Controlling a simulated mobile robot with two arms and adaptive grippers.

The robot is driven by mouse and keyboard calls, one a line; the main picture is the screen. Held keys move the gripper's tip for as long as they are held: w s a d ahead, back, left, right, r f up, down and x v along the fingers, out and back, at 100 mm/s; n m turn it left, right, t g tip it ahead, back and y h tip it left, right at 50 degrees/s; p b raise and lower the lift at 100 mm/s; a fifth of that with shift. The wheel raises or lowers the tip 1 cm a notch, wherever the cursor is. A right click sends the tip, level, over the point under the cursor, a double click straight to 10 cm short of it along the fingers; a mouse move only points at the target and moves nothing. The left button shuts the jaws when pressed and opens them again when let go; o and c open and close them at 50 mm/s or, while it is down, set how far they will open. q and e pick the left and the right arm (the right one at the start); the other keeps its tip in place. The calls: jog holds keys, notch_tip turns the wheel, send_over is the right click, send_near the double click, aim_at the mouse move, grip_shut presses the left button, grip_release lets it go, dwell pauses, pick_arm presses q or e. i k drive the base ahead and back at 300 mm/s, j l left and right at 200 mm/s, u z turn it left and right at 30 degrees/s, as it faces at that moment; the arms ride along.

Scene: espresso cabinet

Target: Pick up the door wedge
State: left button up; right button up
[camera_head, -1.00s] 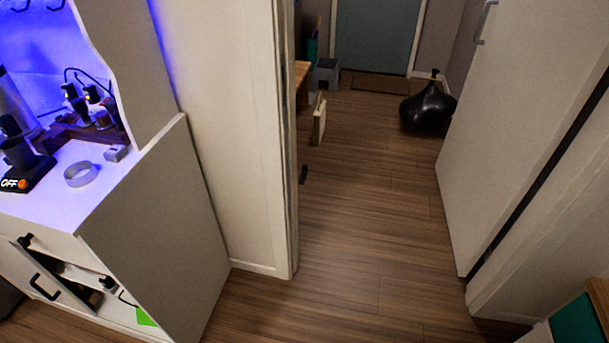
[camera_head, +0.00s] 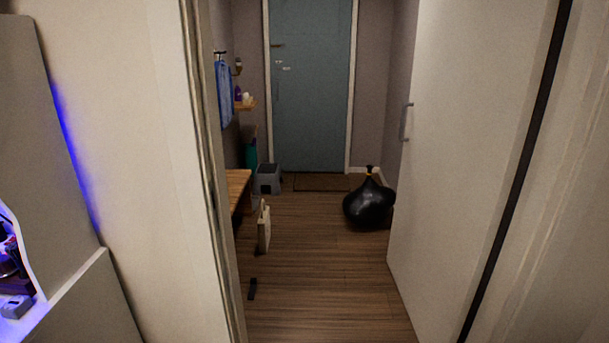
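A small dark object (camera_head: 252,289) lies on the wooden floor just past the left side of the doorway. It may be the door wedge, but it is too small and dark to tell its shape for sure. Neither of my grippers is in view.
The doorway lies between the left wall end (camera_head: 205,200) and a white door (camera_head: 450,130) on the right. Beyond are a light board (camera_head: 263,228), wooden bench (camera_head: 238,182), grey step stool (camera_head: 267,180), black bag (camera_head: 369,203) and blue door (camera_head: 311,90). The middle floor is clear.

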aim_at(253, 283)
jog(key=i+z, duration=0.15)
jog(key=i, duration=1.8)
jog(key=i+u, duration=0.45)
jog(key=i+l+u, duration=0.15)
jog(key=i+u, duration=0.3)
jog(key=i, duration=0.15)
jog(key=i+l+u, duration=0.45)
jog(key=i+j, duration=0.2)
jog(key=i+j+u, duration=0.1)
jog(key=i, duration=0.3)
